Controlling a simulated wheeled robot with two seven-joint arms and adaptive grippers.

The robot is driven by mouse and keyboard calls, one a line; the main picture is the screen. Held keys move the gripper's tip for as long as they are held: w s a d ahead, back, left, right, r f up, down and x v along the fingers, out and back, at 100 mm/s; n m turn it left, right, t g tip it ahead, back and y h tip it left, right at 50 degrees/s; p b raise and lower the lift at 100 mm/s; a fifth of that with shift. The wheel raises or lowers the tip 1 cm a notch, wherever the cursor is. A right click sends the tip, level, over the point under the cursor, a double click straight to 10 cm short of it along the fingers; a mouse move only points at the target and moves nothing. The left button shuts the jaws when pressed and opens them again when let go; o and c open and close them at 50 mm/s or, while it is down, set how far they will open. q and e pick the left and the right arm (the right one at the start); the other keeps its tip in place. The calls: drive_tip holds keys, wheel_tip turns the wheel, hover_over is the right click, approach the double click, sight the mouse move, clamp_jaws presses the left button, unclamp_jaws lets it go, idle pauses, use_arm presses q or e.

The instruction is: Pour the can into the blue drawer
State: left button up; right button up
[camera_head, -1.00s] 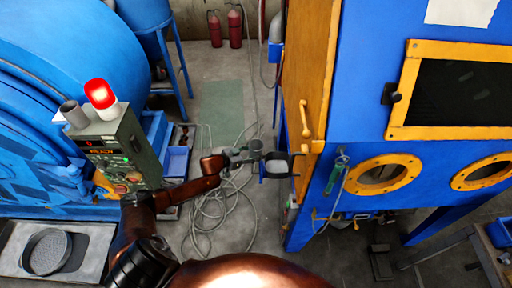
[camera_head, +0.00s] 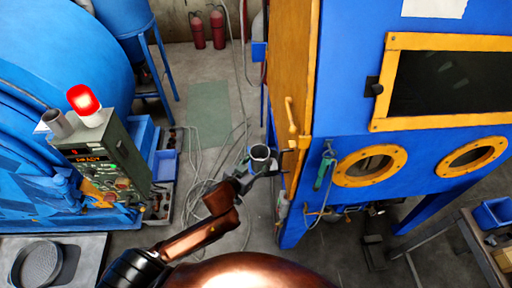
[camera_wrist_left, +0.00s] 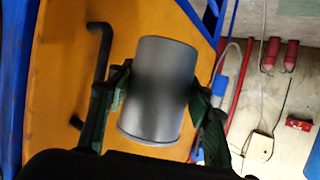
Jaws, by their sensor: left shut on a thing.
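My left gripper (camera_head: 260,165) is shut on a grey metal can (camera_head: 259,152), out over the floor just left of the blue cabinet. In the head view the can's round open top faces up towards me; its contents cannot be made out. In the left wrist view the can (camera_wrist_left: 160,90) sits between both fingers of the left gripper (camera_wrist_left: 158,100). A blue open drawer-like box (camera_head: 165,165) is low beside the control panel, left of the gripper and apart from the can. Another blue bin (camera_head: 494,213) is at the far right. My right gripper is not in view.
The blue cabinet (camera_head: 335,100) with an orange side (camera_head: 293,60) and handle (camera_head: 291,116) stands close right of the can. A control box (camera_head: 105,160) with a red lamp stands left. Hoses lie on the floor. A dark round sieve (camera_head: 40,264) is at lower left.

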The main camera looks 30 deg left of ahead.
use_arm(q)
drive_tip(key=s+d+r+n+y, duration=0.1)
drive_tip(key=s+d+r, duration=0.3)
drive_tip(key=d+r, duration=0.1)
drive_tip(key=shift+s+r, duration=0.15)
drive_tip(key=shift+r, duration=0.4)
